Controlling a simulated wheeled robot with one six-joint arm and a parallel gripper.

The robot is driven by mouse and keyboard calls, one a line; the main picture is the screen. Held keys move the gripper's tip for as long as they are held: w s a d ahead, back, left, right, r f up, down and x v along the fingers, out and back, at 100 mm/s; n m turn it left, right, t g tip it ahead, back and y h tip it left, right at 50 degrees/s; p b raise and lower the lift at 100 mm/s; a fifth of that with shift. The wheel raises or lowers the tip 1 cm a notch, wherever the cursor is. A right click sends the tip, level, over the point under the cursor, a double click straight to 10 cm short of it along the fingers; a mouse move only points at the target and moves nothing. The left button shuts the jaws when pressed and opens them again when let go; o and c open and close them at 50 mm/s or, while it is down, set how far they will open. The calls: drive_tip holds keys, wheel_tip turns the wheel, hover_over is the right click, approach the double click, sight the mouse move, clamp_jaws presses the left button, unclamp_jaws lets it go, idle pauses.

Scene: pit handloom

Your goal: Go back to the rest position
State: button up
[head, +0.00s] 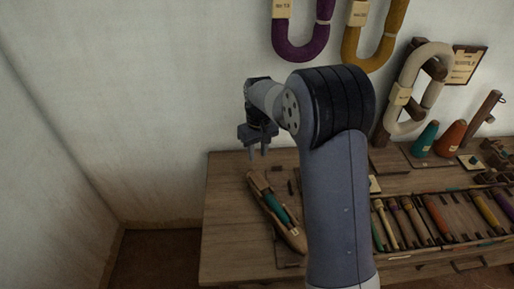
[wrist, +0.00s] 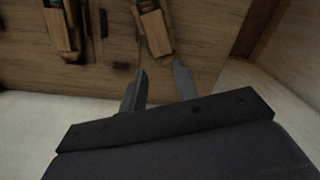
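My gripper (head: 258,154) hangs above the left part of the wooden table (head: 232,240), near its back edge, with its fingers pointing down. In the wrist view my gripper (wrist: 160,76) has its two fingers apart, with nothing between them. A wooden boat shuttle with a teal bobbin (head: 277,212) lies on the table below and to the right of the gripper, apart from it. The wrist view shows a wooden piece (wrist: 155,30) beyond the fingertips and another with a bit of teal (wrist: 60,32) at the upper left. No marked rest position shows.
A compartment tray (head: 425,238) of coloured bobbins lies on the right. Teal (head: 425,139) and orange (head: 451,138) cones stand behind it. Purple (head: 301,40) and yellow (head: 375,42) yarn skeins hang on the wall, and a cream skein (head: 437,75) on a stand. Left of the table is free floor.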

sight(257, 177)
wheel_tip(257, 177, down, 10)
drive_tip(key=shift+s+a+f+b, duration=0.15)
drive_tip(key=shift+f+b, duration=0.1)
drive_tip(key=shift+b, duration=0.1)
drive_tip(key=shift+f, duration=0.25)
drive_tip(key=shift+n, duration=0.9)
drive_tip(key=shift+r, duration=0.1)
